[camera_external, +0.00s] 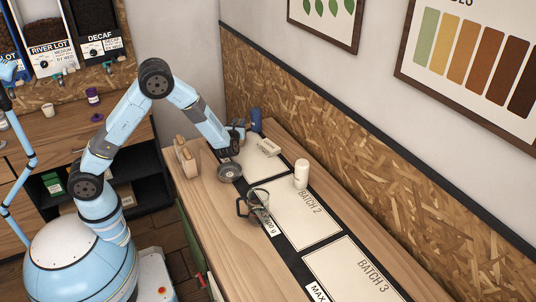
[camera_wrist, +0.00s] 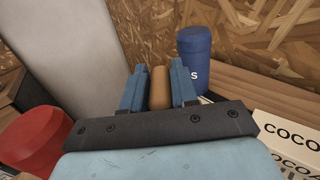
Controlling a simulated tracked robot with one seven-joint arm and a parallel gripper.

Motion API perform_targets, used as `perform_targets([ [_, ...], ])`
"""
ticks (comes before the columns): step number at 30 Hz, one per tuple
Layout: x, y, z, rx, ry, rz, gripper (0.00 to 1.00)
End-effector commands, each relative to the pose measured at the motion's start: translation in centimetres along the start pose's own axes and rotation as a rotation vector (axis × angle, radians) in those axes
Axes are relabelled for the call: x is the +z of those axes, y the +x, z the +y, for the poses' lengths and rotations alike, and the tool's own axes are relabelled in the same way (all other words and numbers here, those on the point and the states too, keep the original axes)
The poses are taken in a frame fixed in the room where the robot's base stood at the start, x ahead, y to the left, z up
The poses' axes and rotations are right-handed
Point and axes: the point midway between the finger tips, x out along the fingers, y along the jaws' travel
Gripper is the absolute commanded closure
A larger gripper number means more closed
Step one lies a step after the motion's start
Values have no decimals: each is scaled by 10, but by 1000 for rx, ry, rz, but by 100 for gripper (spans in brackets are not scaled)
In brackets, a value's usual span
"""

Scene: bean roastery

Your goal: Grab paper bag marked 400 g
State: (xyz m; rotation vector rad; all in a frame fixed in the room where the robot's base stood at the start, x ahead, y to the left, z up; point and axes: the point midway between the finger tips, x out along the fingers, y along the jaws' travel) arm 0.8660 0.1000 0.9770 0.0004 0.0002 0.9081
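My gripper (camera_external: 238,132) is low over the far end of the bench, seen from the side. In the wrist view my gripper (camera_wrist: 159,88) has its two blue fingers apart, with a rounded brown object (camera_wrist: 160,88) between or just beyond them. I cannot tell whether they touch it. No paper bag marked 400 g can be made out. A strip with a partly hidden "g" label (camera_external: 271,227) lies on the bench near a glass jug. Small tan upright objects (camera_external: 186,157) stand at the bench's left edge; no marking on them is readable.
A blue canister (camera_external: 255,119) stands beyond my gripper; it shows at right in the wrist view (camera_wrist: 196,60). A white cylinder (camera_external: 301,174), the glass jug (camera_external: 254,204) and a round metal dish (camera_external: 229,172) stand nearer. A red object (camera_wrist: 35,143) and white COCOA boxes (camera_wrist: 292,135) flank the gripper.

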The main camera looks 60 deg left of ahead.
Motion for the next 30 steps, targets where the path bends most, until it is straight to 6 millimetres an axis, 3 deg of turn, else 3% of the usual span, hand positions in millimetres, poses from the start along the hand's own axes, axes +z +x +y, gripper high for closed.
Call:
perform_targets([
  [8,0,0,0,0,0,0,99],
  [30,0,0,0,-1,0,0,100],
])
